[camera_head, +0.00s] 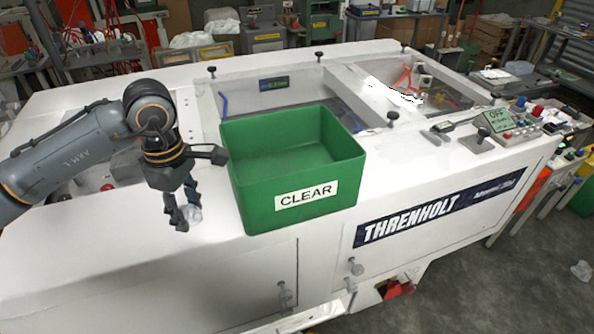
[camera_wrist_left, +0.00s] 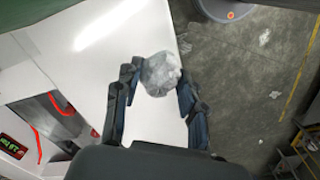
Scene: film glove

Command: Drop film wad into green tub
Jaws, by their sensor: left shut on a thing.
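The film wad is a small, crumpled, greyish clear ball (camera_head: 192,214). My left gripper (camera_head: 182,222) is shut on it, to the left of the green tub and over the machine's white top near its front edge. In the left wrist view the wad (camera_wrist_left: 159,74) sits between the two fingertips (camera_wrist_left: 158,80). The green tub (camera_head: 252,200), labelled CLEAR, stands open and upright on the white machine (camera_head: 215,265). Its visible inside looks empty. My right gripper is in neither view.
A grey control strip with buttons (camera_head: 520,130) and a small OFF sign (camera_head: 498,120) lies at the machine's right. Glass-sided openings (camera_head: 270,95) lie behind the tub. Black knobs stand on the top. Another crumpled scrap (camera_head: 582,270) lies on the floor at right.

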